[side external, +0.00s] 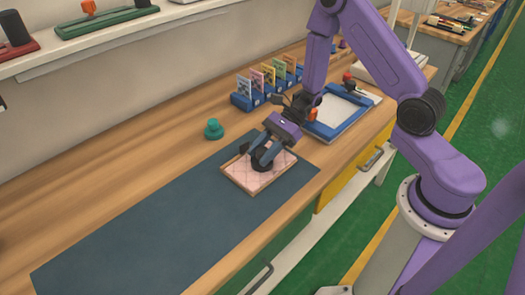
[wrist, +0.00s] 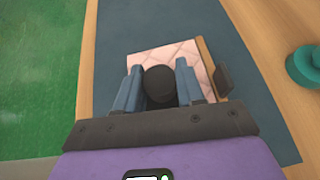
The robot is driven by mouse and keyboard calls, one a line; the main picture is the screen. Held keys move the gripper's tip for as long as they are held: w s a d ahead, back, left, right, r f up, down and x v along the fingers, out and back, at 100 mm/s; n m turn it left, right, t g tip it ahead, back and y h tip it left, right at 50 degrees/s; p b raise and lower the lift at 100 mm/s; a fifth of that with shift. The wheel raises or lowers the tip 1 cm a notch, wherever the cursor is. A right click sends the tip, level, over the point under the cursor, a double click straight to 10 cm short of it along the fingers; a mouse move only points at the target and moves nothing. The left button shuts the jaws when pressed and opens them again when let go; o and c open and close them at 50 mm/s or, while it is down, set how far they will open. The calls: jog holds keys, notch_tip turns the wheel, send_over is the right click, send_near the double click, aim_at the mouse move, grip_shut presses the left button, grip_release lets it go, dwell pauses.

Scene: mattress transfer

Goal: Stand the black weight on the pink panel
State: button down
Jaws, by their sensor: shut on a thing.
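The pink quilted panel (side external: 245,177) with a light wooden edge lies on the dark blue mat; it also shows in the wrist view (wrist: 182,52). The black weight (wrist: 160,85) is between my gripper's two blue fingers (wrist: 160,87), with the panel behind it. In the side external view my gripper (side external: 262,158) points down over the panel, shut on the black weight, whose lower part shows dark near the panel's middle. I cannot tell whether the weight's base touches the panel.
The dark blue mat (side external: 150,238) covers the front of the wooden bench. A teal knobbed object (side external: 213,130) stands behind the panel. A blue-framed tray (side external: 343,112) and a blue rack with several coloured cards (side external: 266,84) stand to the right and back. The mat's left side is clear.

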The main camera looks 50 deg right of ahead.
jog(key=shift+f, duration=0.1)
jog(key=c, duration=0.7)
grip_release()
